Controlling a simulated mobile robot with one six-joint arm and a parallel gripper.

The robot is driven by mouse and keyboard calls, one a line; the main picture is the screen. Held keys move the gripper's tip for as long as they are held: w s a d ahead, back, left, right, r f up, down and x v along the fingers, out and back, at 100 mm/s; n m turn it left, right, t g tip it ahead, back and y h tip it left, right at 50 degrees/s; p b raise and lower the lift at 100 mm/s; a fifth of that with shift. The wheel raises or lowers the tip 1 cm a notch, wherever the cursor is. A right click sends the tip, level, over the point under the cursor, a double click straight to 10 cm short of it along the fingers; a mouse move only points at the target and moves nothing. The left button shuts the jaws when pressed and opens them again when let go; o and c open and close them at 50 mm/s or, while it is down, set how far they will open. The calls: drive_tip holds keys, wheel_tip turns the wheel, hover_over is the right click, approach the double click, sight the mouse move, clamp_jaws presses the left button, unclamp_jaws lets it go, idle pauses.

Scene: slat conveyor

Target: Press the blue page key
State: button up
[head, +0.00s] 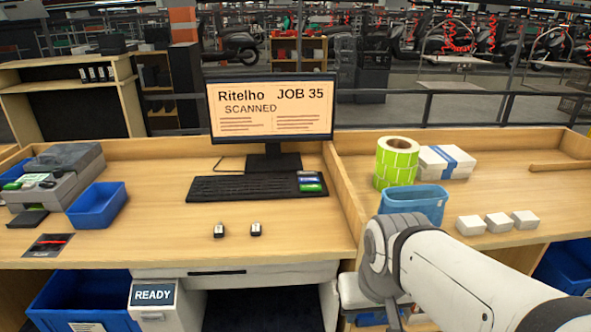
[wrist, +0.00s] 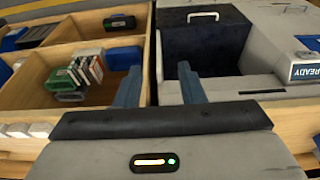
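The black keyboard (head: 245,188) lies on the desk below the monitor. The monitor (head: 270,110) reads "Ritelho JOB 35 SCANNED". My gripper (wrist: 159,82) shows in the wrist view with its two blue-grey fingers apart and nothing between them. It is away from the keyboard, which is not in the wrist view. In the head view my arm is at the lower right and the gripper is out of sight.
Two small dark items (head: 237,230) lie in front of the keyboard. A blue bin (head: 98,205) stands left. Right of a wooden divider (head: 345,190) are a green label roll (head: 396,163), a blue container (head: 413,204) and white boxes (head: 498,222). A READY box (head: 152,300) is below the desk.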

clamp_jaws()
idle(1.5)
